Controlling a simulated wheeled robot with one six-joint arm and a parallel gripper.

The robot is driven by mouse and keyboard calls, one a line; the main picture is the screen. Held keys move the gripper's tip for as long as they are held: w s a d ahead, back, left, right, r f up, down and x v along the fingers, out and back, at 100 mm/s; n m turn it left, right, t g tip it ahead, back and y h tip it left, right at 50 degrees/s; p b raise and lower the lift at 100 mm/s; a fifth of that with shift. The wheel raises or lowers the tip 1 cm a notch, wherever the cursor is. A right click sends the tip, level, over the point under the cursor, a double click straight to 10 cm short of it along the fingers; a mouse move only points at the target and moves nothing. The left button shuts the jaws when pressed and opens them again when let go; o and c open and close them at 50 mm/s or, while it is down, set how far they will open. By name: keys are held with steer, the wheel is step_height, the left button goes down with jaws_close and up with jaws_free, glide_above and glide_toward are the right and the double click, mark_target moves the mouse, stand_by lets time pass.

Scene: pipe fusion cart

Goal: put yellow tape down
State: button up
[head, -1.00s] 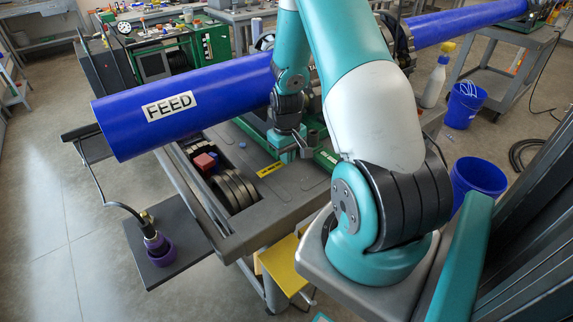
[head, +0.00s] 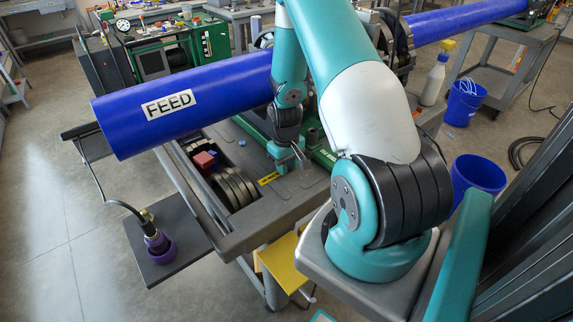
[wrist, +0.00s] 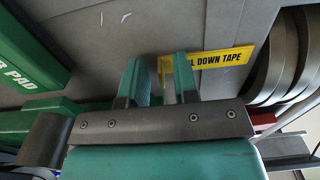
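The yellow tape strip (head: 268,179) shows in the head view on the grey cart top, just right of the bay with grey rings. In the wrist view the yellow tape (wrist: 222,58) is printed with black words ending in "DOWN TAPE". My gripper (wrist: 160,72) has its two green fingers apart, with grey surface visible between them. The right finger overlaps the tape's left end and hides the first letters. I cannot tell whether that finger touches the tape. In the head view my gripper (head: 292,158) is low over the cart top, right of the tape.
The blue FEED pipe (head: 190,103) crosses above the cart, behind my arm. Grey rings (head: 235,188) and a red block (head: 204,160) sit in the bay on the left. A green pad (wrist: 28,50) lies left of the fingers in the wrist view. Bare cart top surrounds the tape.

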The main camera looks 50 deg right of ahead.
step_height(320, 180, up, 12)
steer(key=b, duration=0.2)
steer(key=w+a+r+n, duration=0.2)
steer(key=a+r, duration=0.3)
steer(key=a, duration=0.3)
steer(key=s+a+r+n+t+y, duration=0.1)
steer(key=a+r+n, duration=0.15)
steer(key=a, duration=0.45)
steer(key=s+a+r+n+y, duration=0.1)
steer(key=a+r, duration=0.3)
steer(key=a, duration=0.4)
steer(key=s+a+r+n+y, duration=0.1)
steer(key=s+a+r+n, duration=0.1)
steer(key=s+a, duration=0.4)
steer(key=s+a+r+n+g+y, duration=0.1)
steer(key=s+a+r+n, duration=0.1)
steer(key=s+a+r, duration=0.2)
steer(key=s+a, duration=0.3)
steer(key=s, duration=0.1)
steer(key=shift+n, duration=0.25)
